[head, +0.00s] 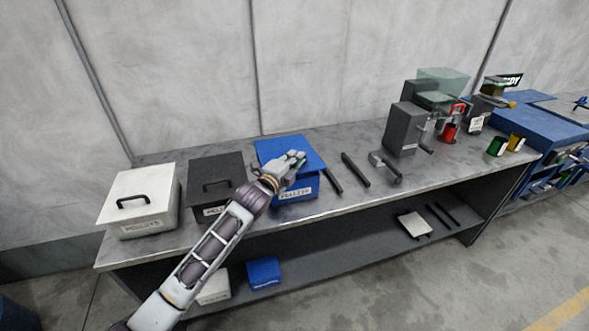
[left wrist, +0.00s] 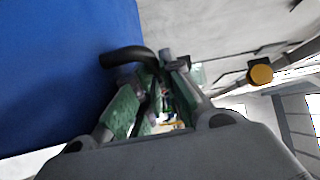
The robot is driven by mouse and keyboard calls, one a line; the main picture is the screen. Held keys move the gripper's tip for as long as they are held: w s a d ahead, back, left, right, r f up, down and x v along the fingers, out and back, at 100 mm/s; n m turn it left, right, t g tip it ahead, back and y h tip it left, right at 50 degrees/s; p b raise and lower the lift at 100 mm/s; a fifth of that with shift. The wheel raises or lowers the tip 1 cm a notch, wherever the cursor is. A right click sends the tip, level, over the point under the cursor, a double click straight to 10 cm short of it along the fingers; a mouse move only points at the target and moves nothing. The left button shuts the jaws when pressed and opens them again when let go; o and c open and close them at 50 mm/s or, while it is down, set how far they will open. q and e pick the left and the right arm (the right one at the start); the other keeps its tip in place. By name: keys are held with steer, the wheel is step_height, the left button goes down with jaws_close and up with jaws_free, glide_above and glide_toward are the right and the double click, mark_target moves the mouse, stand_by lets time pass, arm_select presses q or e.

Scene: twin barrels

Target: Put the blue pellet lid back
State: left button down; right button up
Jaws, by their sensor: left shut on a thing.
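The blue pellet lid (head: 273,150) is a flat blue plate at the blue pellet bin (head: 309,187), whose white label faces front. The lid looks a little askew over the bin; I cannot tell whether it touches the rim. My left gripper (head: 298,160) is shut on the lid's black handle and covers part of the lid. In the left wrist view the black handle (left wrist: 122,57) runs between the fingers, and the lid's blue face (left wrist: 60,75) fills the left side. My right gripper is not in view.
A white bin (head: 140,203) and a black bin (head: 216,180) with handled lids stand left on the grey bench. Dark bars (head: 355,170) lie right of the blue bin. A grey machine (head: 406,128) stands further right. The lower shelf holds a small blue box (head: 263,272).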

arm_select(q)
steer(key=shift+f, duration=1.85)
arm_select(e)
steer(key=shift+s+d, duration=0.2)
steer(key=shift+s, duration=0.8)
